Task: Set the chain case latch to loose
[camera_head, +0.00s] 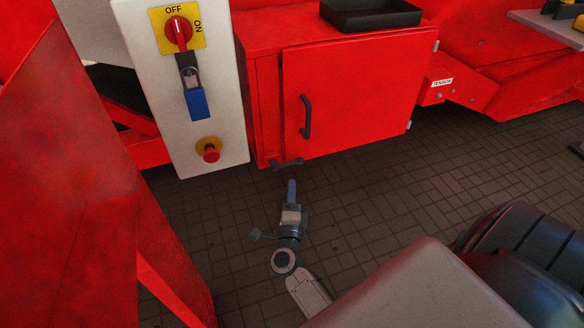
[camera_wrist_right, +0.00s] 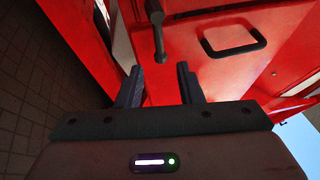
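The red chain case (camera_head: 350,90) has a closed-looking door with a dark handle (camera_head: 306,116); the handle also shows in the right wrist view (camera_wrist_right: 235,47). A small dark lever (camera_head: 288,163), which looks like the latch, sits at the case's lower left edge. In the right wrist view the lever (camera_wrist_right: 157,30) stands out from the red panel, ahead of the fingertips. My right gripper (camera_head: 291,184) is just below the lever in the head view. Its fingers (camera_wrist_right: 158,75) are apart with nothing between them. My left gripper is not in view.
A pale control panel (camera_head: 165,110) stands left of the case, with a red rotary switch (camera_head: 178,33), a blue padlock (camera_head: 198,103) and a red button (camera_head: 210,152). A black tray (camera_head: 370,14) is on top of the case. Red frame parts (camera_head: 60,180) fill the left. Tiled floor (camera_head: 400,180) is open in front.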

